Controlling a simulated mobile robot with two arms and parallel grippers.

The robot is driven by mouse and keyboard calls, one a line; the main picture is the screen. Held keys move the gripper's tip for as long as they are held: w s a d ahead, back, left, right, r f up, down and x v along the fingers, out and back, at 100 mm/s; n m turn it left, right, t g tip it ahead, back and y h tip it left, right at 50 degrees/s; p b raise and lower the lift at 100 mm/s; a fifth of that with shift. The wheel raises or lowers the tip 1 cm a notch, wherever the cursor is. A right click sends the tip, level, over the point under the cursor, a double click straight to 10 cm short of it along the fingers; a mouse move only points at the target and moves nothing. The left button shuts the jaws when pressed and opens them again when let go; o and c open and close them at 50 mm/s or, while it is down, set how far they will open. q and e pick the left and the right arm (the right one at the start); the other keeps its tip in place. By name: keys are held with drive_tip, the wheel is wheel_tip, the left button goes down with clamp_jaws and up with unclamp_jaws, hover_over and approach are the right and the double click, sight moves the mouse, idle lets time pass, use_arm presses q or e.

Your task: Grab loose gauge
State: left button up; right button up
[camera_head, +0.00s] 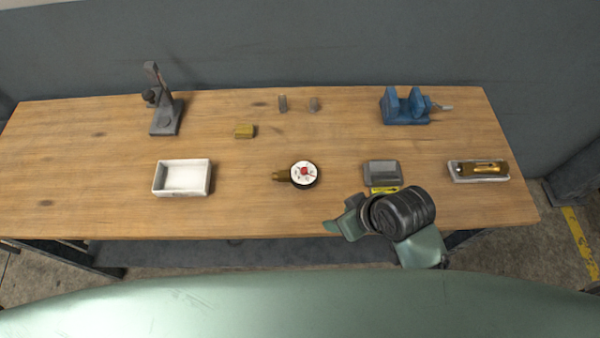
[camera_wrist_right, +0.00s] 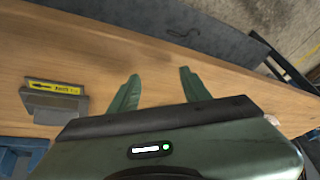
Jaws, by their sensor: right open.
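The loose gauge (camera_head: 304,174) lies on the wooden table near its middle. It has a round white dial with a red centre, a dark rim and a brass stem pointing left. My right gripper (camera_head: 329,225) is near the table's front edge, to the right of and in front of the gauge, apart from it. In the right wrist view my right gripper (camera_wrist_right: 158,78) shows two green fingers spread apart with bare wood between them. The gauge does not show in that view. My left gripper is not in view.
A white tray (camera_head: 156,181) stands left of the gauge. A grey block with a yellow label (camera_head: 382,172) is to its right, also in the wrist view (camera_wrist_right: 52,100). A blue vise (camera_head: 405,106), a dark stand (camera_head: 165,118), a brass block (camera_head: 244,131) and a tray with a brass part (camera_head: 481,169) surround it.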

sight(288, 173)
drive_tip(key=w+a+r+n, duration=0.1)
drive_tip(key=w+a+n, duration=0.1)
drive_tip(key=a, duration=0.1)
drive_tip(key=w+a+r+n+g+y, duration=0.1)
drive_tip(key=w+a+n, duration=0.1)
drive_tip(key=a, duration=0.1)
drive_tip(key=w+a+r+n+y, duration=0.1)
drive_tip(key=w+a+n, duration=0.1)
drive_tip(key=a, duration=0.1)
drive_tip(key=shift+w, duration=0.15)
drive_tip(key=w+n, duration=0.1)
drive_tip(key=w+n+g, duration=0.1)
drive_tip(key=w+a+r+n, duration=0.1)
drive_tip(key=shift+n+g, duration=0.3)
drive_tip(key=w, duration=0.1)
drive_tip(key=w+d+r+n, duration=0.1)
drive_tip(key=w+n+g+h, duration=0.1)
drive_tip(key=shift+w+d+r, duration=0.1)
drive_tip(key=shift+d+r, duration=0.05)
drive_tip(key=shift+r, duration=0.15)
drive_tip(key=x, duration=0.2)
drive_tip(key=p+x, duration=0.1)
drive_tip(key=x, duration=0.2)
drive_tip(key=p+x, duration=0.1)
drive_tip(key=x, duration=0.1)
drive_tip(key=shift+w+f, duration=0.25)
drive_tip(key=shift+w, duration=0.15)
clamp_jaws()
